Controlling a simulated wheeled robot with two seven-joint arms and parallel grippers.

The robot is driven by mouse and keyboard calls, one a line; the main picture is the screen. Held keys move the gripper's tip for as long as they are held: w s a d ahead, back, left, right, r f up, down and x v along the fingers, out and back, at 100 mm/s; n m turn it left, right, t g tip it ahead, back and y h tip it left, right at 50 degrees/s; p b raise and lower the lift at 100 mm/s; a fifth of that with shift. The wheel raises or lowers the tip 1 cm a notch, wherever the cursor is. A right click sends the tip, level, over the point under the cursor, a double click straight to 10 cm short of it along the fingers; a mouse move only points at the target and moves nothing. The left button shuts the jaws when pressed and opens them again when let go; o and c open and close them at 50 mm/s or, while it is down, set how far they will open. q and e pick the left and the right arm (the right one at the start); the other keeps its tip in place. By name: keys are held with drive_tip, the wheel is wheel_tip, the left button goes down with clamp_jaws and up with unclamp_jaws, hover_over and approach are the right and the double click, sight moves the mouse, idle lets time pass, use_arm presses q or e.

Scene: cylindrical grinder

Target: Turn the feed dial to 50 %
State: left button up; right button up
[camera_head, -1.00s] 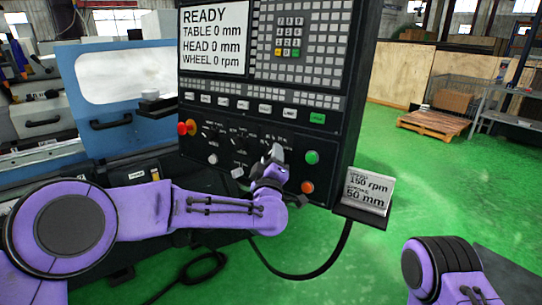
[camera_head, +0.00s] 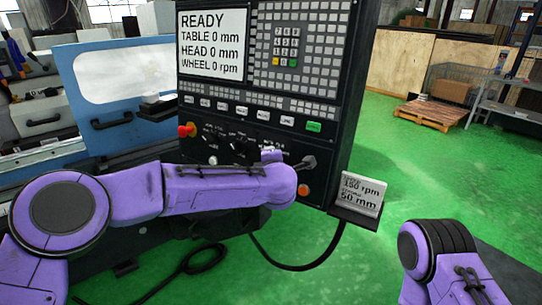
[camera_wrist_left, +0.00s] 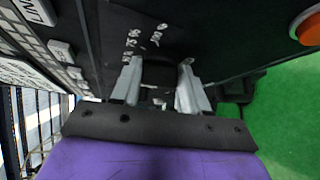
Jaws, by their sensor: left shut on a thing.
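In the left wrist view, my left gripper (camera_wrist_left: 160,82) is shut on a dark feed dial (camera_wrist_left: 159,70) on the black control panel. One grey finger is on each side of it. Small white scale marks (camera_wrist_left: 131,44) show around the dial, too tilted and blurred to read surely, so its setting cannot be told. In the head view, my left forearm and wrist cross in front of the lower panel (camera_head: 232,105) and hide the dial and most of the gripper. My right arm shows at the lower right, but its gripper is out of view.
The screen (camera_head: 213,43) reads READY, with table, head and wheel at 0. A red knob (camera_head: 186,130) is at the panel's left, and an orange button (camera_head: 304,190) is close to my left wrist. A small sign (camera_head: 360,193) stands on a ledge at right.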

use_arm(q)
drive_tip(key=shift+r+n+g, duration=0.1)
drive_tip(key=shift+n+g, duration=0.2)
drive_tip(key=shift+n, duration=0.1)
drive_tip(key=shift+p, duration=0.35)
drive_tip(key=o, duration=1)
drive_tip(key=shift+o, duration=0.2)
drive_tip(key=b+v, duration=0.4)
drive_tip(key=v, duration=0.6)
drive_tip(key=shift+s, duration=0.2)
drive_tip(key=shift+a+r, duration=0.1)
drive_tip(key=shift+r, duration=0.05)
